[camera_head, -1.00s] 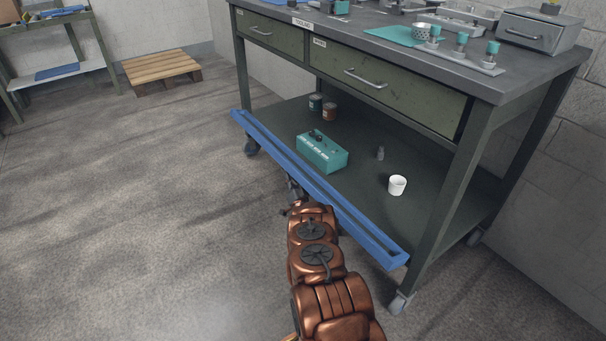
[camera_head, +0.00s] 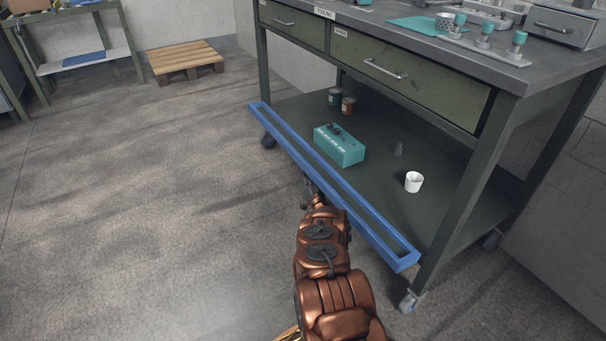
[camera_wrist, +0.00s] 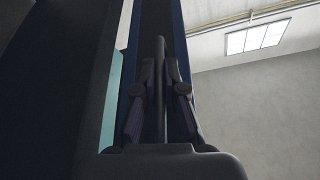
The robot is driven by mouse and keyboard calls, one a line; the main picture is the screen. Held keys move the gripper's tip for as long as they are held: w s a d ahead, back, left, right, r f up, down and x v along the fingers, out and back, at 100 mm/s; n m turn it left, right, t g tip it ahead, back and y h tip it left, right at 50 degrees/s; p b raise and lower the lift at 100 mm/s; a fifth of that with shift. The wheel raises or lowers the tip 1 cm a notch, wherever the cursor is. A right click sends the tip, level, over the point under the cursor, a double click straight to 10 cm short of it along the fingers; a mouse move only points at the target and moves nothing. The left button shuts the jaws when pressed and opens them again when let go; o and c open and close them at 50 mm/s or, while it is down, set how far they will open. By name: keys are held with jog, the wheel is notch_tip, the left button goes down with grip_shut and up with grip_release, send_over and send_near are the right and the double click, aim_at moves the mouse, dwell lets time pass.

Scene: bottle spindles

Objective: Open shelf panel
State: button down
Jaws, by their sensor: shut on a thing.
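The shelf panel (camera_head: 385,252) is a long blue rectangular frame along the front edge of the bench's lower shelf (camera_head: 372,188). It leans outward, with a gap between its two long rails. My gripper (camera_head: 309,188) is at the panel's outer side, near the middle of its length. In the wrist view, its two fingers (camera_wrist: 161,88) are closed on a thin upright dark bar (camera_wrist: 161,60), with blue panel parts behind. The exact contact is partly hidden by my arm in the head view.
On the lower shelf are a teal box (camera_head: 339,146), a white cup (camera_head: 414,182), a small grey item (camera_head: 398,149) and two cans (camera_head: 341,101). A caster (camera_head: 411,300) stands near the panel's right end. Floor to the left is clear up to a wooden pallet (camera_head: 185,60).

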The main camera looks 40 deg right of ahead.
jog(key=c, duration=1.2)
grip_release()
jog(key=shift+w+r, duration=0.15)
jog(key=shift+r, duration=0.05)
jog(key=shift+c, duration=0.2)
jog(key=shift+f, duration=0.1)
jog(key=shift+s+a+f, duration=0.1)
jog(key=shift+s, duration=0.2)
jog(key=v, duration=1.1)
jog(key=shift+s, duration=0.2)
jog(key=shift+f, duration=0.1)
